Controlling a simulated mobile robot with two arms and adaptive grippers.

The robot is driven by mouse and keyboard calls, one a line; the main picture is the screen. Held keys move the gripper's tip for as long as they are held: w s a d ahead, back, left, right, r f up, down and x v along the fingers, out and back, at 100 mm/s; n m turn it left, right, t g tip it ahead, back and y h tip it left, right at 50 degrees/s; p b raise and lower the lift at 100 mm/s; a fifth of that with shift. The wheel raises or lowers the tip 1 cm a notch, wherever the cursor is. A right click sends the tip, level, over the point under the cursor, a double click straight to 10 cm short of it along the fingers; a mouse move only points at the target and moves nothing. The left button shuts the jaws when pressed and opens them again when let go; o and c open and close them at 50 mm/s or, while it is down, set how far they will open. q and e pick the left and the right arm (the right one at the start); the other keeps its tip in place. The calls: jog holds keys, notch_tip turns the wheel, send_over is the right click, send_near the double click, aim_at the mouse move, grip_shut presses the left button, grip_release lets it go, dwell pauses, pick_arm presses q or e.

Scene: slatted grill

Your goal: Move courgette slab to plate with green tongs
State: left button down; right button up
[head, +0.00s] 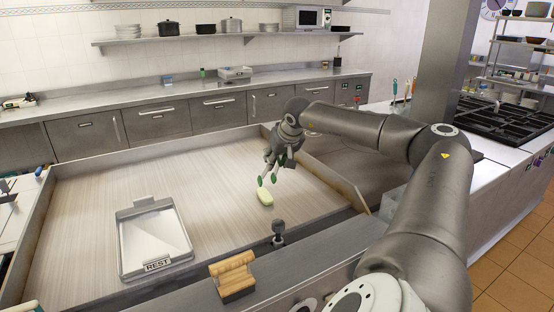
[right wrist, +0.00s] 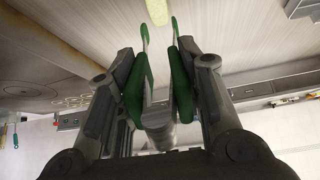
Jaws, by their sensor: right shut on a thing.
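The pale yellow-green courgette slab (head: 265,198) lies on the slatted grill surface (head: 95,205). Its end also shows at the top of the right wrist view (right wrist: 158,12). My right gripper (head: 280,158) is shut on the green tongs (right wrist: 181,75), which point down toward the slab. The green tong tips (head: 273,179) are parted and sit just above and behind the slab, apart from it in the head view. In the right wrist view the slab's end shows between the tips. I cannot pick out a round plate. My left gripper is not in view.
A pale square tray labelled REST (head: 133,246) lies on the grill at left. A wooden-topped block (head: 232,276) and a dark knob (head: 278,229) stand at the front edge. Raised walls border the grill. The surface between tray and slab is clear.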

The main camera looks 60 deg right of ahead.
grip_shut()
jog(key=shift+r, duration=0.1)
jog(key=shift+r+p, duration=1.35)
jog(key=shift+r, duration=0.1)
jog(key=shift+r, duration=0.1)
